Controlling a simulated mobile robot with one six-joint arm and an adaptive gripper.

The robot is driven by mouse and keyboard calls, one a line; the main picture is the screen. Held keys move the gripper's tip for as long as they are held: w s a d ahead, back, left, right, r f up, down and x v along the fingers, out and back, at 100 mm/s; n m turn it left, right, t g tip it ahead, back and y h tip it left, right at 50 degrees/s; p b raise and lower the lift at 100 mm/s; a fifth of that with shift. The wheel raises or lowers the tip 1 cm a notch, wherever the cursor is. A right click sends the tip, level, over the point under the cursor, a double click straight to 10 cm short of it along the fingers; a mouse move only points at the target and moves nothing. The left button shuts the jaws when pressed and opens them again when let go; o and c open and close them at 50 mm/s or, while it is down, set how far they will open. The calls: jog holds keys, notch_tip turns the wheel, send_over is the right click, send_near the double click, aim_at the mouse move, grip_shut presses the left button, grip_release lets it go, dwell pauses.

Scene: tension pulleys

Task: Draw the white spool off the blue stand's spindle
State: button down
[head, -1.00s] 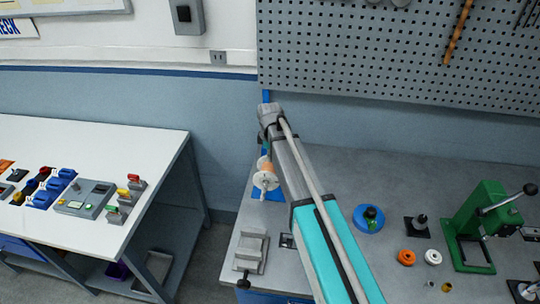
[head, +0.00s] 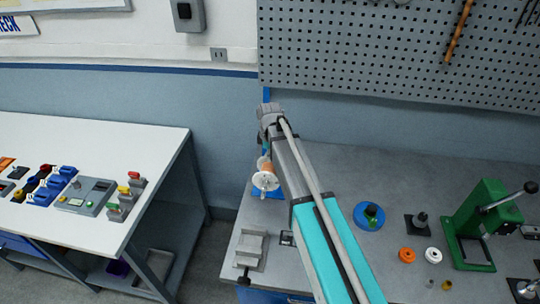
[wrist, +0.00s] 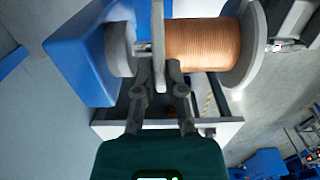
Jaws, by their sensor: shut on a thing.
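The white spool (head: 264,179), wound with copper-coloured wire, sits at the back left of the grey bench in the head view. In the wrist view its wire (wrist: 203,46) lies between two pale flanges, and a metal spindle end (wrist: 285,46) shows past the right flange. The blue stand (wrist: 78,62) is at the left with a grey hub (wrist: 119,50); a narrow gap shows between hub and the spool's nearer flange. My gripper (wrist: 160,72) is shut on that nearer flange.
A grey fixture (head: 250,249) stands at the bench's left front. A blue round tray (head: 369,217), an orange ring (head: 407,255), a white ring (head: 432,255) and a green press (head: 478,225) stand to the right of my arm. A white table (head: 85,150) is at left, across a gap.

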aim_at(266, 173)
jog(key=shift+s+a, duration=0.15)
jog(key=shift+s, duration=0.4)
dwell(0.6)
jog(key=shift+r, duration=0.15)
jog(key=shift+s, duration=0.15)
dwell(0.6)
jog(key=shift+s+a, duration=0.15)
jog(key=shift+s, duration=0.65)
jog(key=shift+s+a, duration=0.15)
jog(key=shift+s, duration=0.6)
jog(key=shift+s, duration=0.1)
dwell(0.5)
jog(key=shift+s+a, duration=0.15)
jog(key=shift+s, duration=0.65)
jog(key=shift+s+a, duration=0.15)
jog(key=shift+s, duration=0.6)
jog(key=shift+s, duration=0.2)
jog(key=shift+s+a, duration=0.15)
jog(key=shift+s, duration=0.65)
jog(key=shift+s+a, duration=0.15)
jog(key=shift+s, duration=0.6)
dwell(0.5)
